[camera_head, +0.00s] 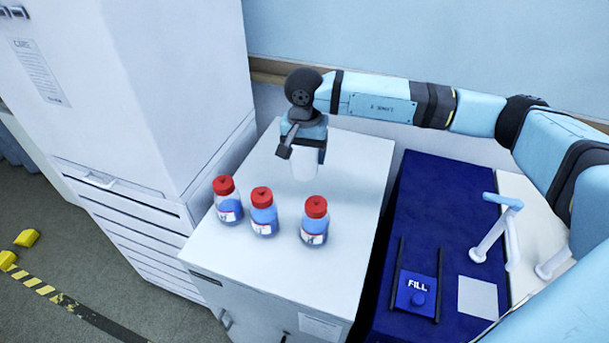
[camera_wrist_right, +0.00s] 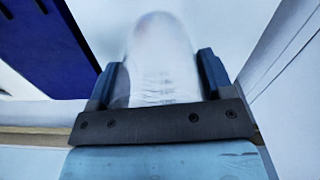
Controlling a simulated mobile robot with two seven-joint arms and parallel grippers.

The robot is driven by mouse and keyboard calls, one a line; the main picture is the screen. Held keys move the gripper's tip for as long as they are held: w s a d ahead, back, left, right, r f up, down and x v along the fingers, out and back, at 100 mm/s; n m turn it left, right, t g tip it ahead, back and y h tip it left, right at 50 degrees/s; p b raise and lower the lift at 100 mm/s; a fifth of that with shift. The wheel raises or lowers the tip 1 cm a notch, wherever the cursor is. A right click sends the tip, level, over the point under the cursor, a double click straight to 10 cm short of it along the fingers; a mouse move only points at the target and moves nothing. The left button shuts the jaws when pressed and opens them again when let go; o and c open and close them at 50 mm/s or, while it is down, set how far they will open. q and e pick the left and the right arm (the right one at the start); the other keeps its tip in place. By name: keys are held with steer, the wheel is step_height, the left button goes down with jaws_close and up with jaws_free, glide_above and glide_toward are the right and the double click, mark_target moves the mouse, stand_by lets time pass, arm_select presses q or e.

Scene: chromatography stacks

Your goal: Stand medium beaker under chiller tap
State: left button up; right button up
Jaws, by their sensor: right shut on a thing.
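My right gripper (camera_head: 305,150) is over the back part of the white cabinet top. It is shut on a pale, clear beaker (camera_head: 303,166), which hangs below the fingers in the head view. In the right wrist view the beaker (camera_wrist_right: 162,62) sits between the two dark fingers of the right gripper (camera_wrist_right: 160,85). I cannot tell whether the beaker's base touches the cabinet top. The chiller tap (camera_head: 497,225) is a white post with a light blue top on the blue unit at the right, beside the FILL panel (camera_head: 415,295). My left gripper is not in view.
Three red-capped bottles with blue contents, left (camera_head: 228,200), middle (camera_head: 263,212) and right (camera_head: 314,221), stand on the white cabinet (camera_head: 350,185) in front of the beaker. A tall white fridge-like unit (camera_head: 150,80) stands at the left. A pale square (camera_head: 478,297) lies near the tap.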

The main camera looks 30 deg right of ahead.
step_height(320, 180, up, 3)
steer(key=shift+r, duration=0.2)
steer(key=shift+s+r, duration=0.1)
steer(key=shift+r, duration=0.05)
steer(key=s+a+r+n+p, duration=0.4)
steer(key=n, duration=0.4)
steer(key=shift+s+a, duration=0.2)
steer(key=shift+s, duration=0.15)
